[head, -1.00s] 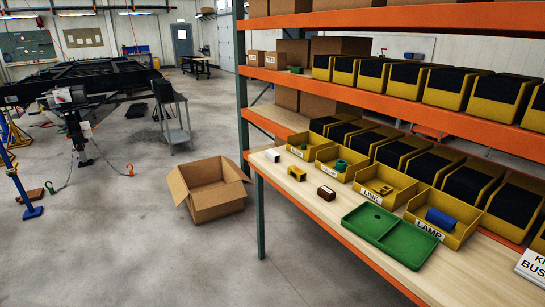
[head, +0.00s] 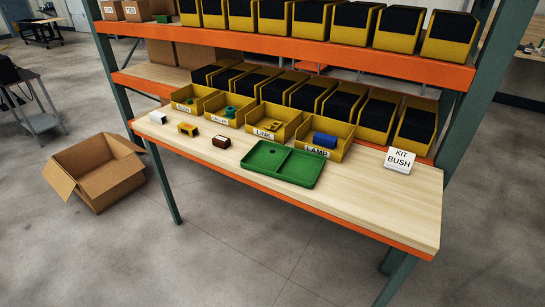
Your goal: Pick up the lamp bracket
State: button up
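A blue part (head: 325,140) lies in the yellow bin labelled LAMP (head: 317,152), the rightmost of the open front bins on the wooden bench shelf. A yellow bracket-shaped block (head: 188,129) stands on the bench (head: 400,190) in front of the left bins. Which of these is the lamp bracket I cannot tell from shape alone; the blue part is the one in the LAMP bin. My gripper is not in view.
A green two-part tray (head: 283,164) lies empty on the bench. A brown block (head: 221,141) and a white block (head: 157,118) stand left of it. A KIT BUSH sign (head: 399,160) stands at right. An open cardboard box (head: 97,172) sits on the floor.

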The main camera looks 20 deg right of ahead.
aim_at(156, 116)
jog(key=i+j, duration=1.2)
